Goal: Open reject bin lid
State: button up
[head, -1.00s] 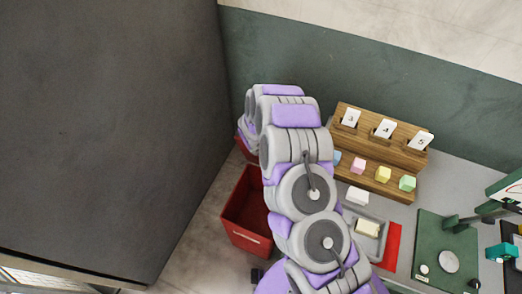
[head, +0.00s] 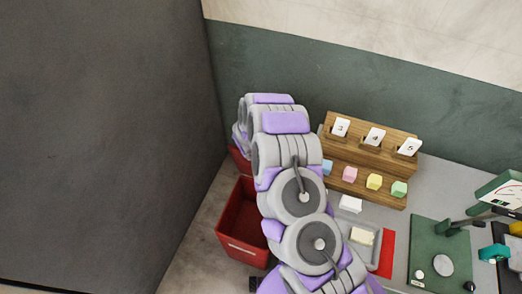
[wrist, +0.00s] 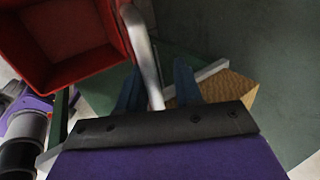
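A red bin (head: 243,222) stands on the floor left of my arm in the head view, its top open and its inside showing. A second red part (head: 239,160) shows behind it, mostly hidden by my arm; I cannot tell whether it is the lid. In the wrist view a red open box shape (wrist: 60,40) fills the upper left. My gripper (wrist: 157,88) has two dark blue fingers standing apart. A curved silver bar (wrist: 145,55) runs down between them, with a gap at the right finger. The head view hides my gripper behind the arm.
A dark grey wall or panel (head: 95,130) stands close on the left. A grey bench (head: 405,222) on the right carries a wooden rack (head: 366,150) with numbered cards, coloured foam blocks, a grey tray (head: 374,254) and a green press base (head: 420,275). A green wall is behind.

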jog(key=shift+r, duration=0.1)
jog(key=v, duration=1.7)
jog(key=shift+b, duration=0.3)
jog(key=shift+a, duration=0.1)
